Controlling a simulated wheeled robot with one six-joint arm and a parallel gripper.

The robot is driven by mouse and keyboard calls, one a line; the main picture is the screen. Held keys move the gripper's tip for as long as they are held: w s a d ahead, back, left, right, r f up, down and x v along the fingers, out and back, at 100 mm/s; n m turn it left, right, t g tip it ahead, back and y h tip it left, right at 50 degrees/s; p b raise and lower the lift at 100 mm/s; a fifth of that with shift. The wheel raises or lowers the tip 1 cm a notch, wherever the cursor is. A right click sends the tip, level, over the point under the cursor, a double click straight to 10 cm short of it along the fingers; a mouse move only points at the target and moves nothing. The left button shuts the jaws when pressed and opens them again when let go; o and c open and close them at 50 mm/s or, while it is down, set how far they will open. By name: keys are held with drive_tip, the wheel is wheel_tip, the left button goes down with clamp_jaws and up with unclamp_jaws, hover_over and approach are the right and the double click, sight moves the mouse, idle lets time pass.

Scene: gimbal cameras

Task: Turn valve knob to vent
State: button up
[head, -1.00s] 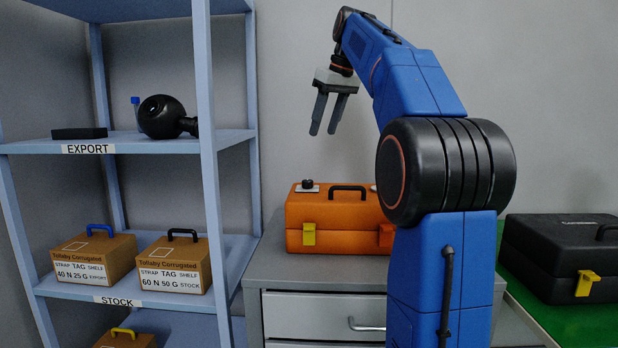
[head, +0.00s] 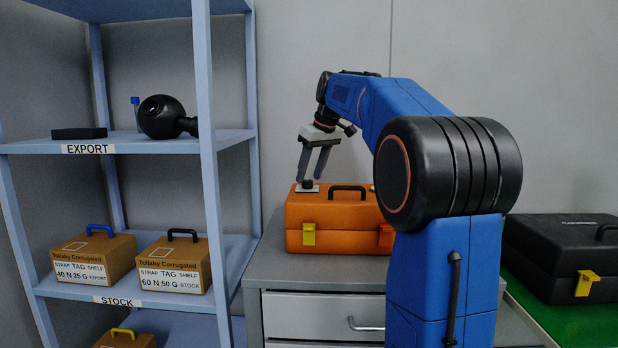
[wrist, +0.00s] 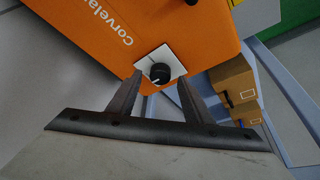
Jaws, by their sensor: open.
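The black valve knob (head: 308,184) sits on a pale plate at the left end of the top of the orange case (head: 330,222). In the wrist view the knob (wrist: 160,73) shows on its white plate (wrist: 174,58), with a light mark on its top. My gripper (head: 312,180) is open and points down with its fingertips close above the knob. In the wrist view the knob lies just past the fingertips (wrist: 160,80), between their lines. I cannot tell whether either finger touches it. The mark's exact setting and any plate lettering are too small to read.
The orange case stands on a grey drawer cabinet (head: 290,303). A black handle (head: 348,188) rises to the right of the knob. A blue shelf rack (head: 208,190) with boxes stands left. A black case (head: 565,255) sits on a green surface at right.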

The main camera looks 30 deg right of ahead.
drive_tip(key=shift+x, duration=0.85)
drive_tip(key=c, duration=1.1)
drive_tip(key=shift+o, duration=0.2)
